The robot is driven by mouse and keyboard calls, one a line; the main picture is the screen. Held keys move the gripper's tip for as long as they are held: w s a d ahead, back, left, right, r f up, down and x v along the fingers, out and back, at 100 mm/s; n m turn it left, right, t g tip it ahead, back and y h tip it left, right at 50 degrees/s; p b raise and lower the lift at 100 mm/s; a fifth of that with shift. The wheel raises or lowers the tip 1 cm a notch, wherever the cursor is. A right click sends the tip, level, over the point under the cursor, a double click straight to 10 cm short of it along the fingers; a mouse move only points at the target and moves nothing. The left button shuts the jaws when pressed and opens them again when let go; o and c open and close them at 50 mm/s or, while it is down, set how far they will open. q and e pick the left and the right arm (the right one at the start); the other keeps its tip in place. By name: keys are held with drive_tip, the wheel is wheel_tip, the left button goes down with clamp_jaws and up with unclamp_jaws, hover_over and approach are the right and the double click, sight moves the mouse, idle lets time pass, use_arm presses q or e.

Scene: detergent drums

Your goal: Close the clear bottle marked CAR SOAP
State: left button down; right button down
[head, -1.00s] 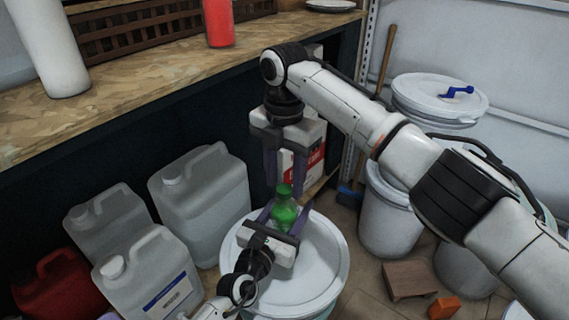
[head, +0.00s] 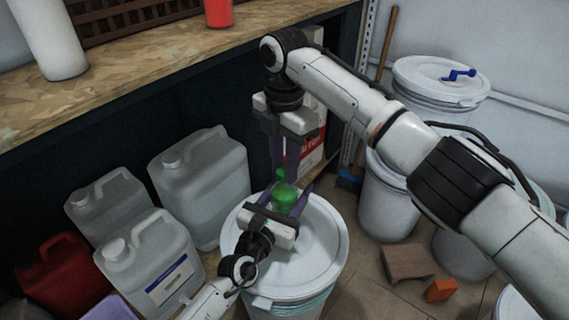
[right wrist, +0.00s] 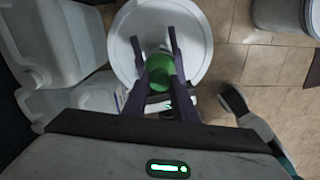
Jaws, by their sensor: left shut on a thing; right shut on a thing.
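A small green bottle (head: 285,196) stands out over a white drum lid; no CAR SOAP marking is readable on it. My left gripper (head: 285,194) is shut around its body from the front. My right gripper (head: 283,178) points down from above, its fingers at the narrow green cap (head: 281,174). In the right wrist view the green cap (right wrist: 160,70) lies between my right gripper's dark fingers. Whether the cap is seated on the neck is hard to see, as fingers hide the join.
The white drum lid (head: 320,245) lies below the bottle. Several pale jugs (head: 205,190) and a red can (head: 58,275) stand left. A box with a red label (head: 312,150) is behind my right gripper. Drums (head: 440,85), a brown block (head: 408,262) and an orange block (head: 440,290) are right.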

drive_tip(key=m, duration=1.4)
drive_tip(key=shift+a, duration=0.1)
drive_tip(key=m, duration=0.7)
drive_tip(key=shift+f, duration=0.1)
drive_tip(key=m, duration=0.4)
drive_tip(key=shift+m, duration=0.4)
drive_tip(key=m, duration=0.4)
drive_tip(key=c, duration=1.4)
unclamp_jaws()
drive_tip(key=shift+c, duration=0.2)
